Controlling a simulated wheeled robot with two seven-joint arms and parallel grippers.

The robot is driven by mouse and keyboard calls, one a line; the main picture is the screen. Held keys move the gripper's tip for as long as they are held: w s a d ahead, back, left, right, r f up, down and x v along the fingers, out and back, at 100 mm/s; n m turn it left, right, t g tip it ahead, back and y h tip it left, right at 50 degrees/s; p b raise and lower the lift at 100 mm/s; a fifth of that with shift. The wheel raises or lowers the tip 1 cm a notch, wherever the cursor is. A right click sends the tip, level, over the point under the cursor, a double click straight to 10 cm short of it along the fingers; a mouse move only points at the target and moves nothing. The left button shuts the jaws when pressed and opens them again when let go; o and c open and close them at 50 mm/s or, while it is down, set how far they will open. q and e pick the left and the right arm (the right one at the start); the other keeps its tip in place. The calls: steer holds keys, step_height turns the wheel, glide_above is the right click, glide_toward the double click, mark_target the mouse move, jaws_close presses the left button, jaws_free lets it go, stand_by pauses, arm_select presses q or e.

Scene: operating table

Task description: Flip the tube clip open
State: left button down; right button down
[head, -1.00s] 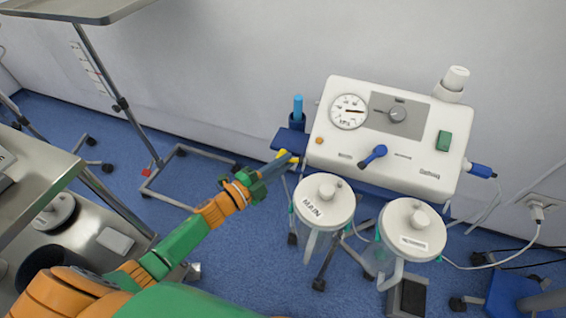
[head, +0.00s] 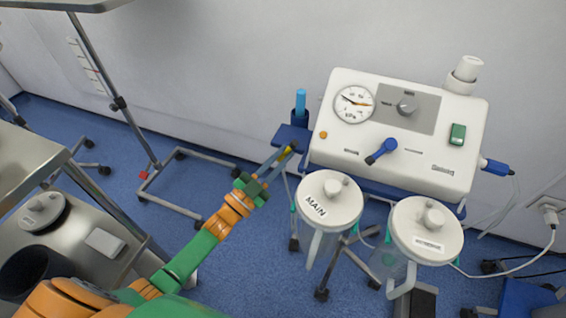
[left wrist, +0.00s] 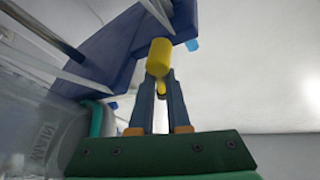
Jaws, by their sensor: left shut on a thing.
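The tube clip is a small yellow piece (head: 286,153) beside the blue bracket (head: 293,137) at the left of the white suction unit. In the left wrist view the yellow clip (left wrist: 160,57) shows as a stubby cylinder with a small yellow part below it. My left gripper (head: 281,156) is shut on the clip, its two fingers close together around the lower yellow part in the left wrist view (left wrist: 161,86). Whether the clip is flipped open cannot be told. My right gripper is not in view.
The white suction unit (head: 380,165) with a gauge and blue lever stands right of the clip. Two lidded jars (head: 328,198) (head: 427,225) hang below it. A light-blue cylinder (head: 300,101) stands above the bracket. A steel cart (head: 75,235) is at the left.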

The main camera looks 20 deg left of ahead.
arm_select(q)
steer(key=n, duration=0.2)
steer(key=n+t+y+b, duration=0.1)
steer(key=shift+a+f+n, duration=0.2)
steer(key=shift+f+n, duration=0.05)
steer(key=shift+n, duration=0.05)
steer(key=n+t+y, duration=0.1)
steer(key=n, duration=0.1)
steer(key=shift+a+n+y+b, duration=0.1)
steer(key=shift+n+y+b, duration=0.2)
steer(key=shift+n+t+y, duration=0.3)
steer(key=shift+n, duration=0.4)
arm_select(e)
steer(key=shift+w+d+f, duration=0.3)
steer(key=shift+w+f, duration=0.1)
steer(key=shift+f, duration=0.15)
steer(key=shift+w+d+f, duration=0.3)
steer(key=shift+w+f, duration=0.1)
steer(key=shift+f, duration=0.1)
arm_select(q)
steer(key=shift+a+n, duration=0.1)
steer(key=shift+n, duration=0.2)
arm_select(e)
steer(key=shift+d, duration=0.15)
arm_select(q)
steer(key=c, duration=1.1)
jaws_free()
steer(key=shift+o, duration=1.1)
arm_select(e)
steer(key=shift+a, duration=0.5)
